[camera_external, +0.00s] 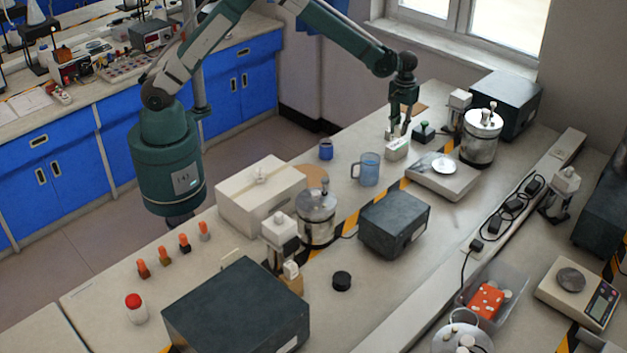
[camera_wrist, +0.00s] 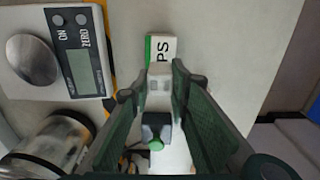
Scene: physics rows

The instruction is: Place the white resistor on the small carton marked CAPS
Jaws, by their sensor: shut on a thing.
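The small white carton with green edging (camera_external: 397,149) stands on the bench below my gripper. In the wrist view the carton (camera_wrist: 166,47) shows the letters "PS"; the rest of its marking is hidden. My gripper (camera_external: 398,132) points down at the carton. In the wrist view my gripper (camera_wrist: 160,75) is shut on a small pale block, which looks to be the white resistor (camera_wrist: 160,82). The resistor overlaps the near edge of the carton in that view. I cannot tell whether it touches the carton. In the external view the resistor cannot be made out clearly.
A dark block with a green button (camera_external: 423,131) stands close behind the carton. A scale (camera_external: 447,181) with a round pan is to the right, and a metal canister (camera_external: 480,145) beyond it. A blue mug (camera_external: 367,170) stands to the left. Bare bench lies beside the carton.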

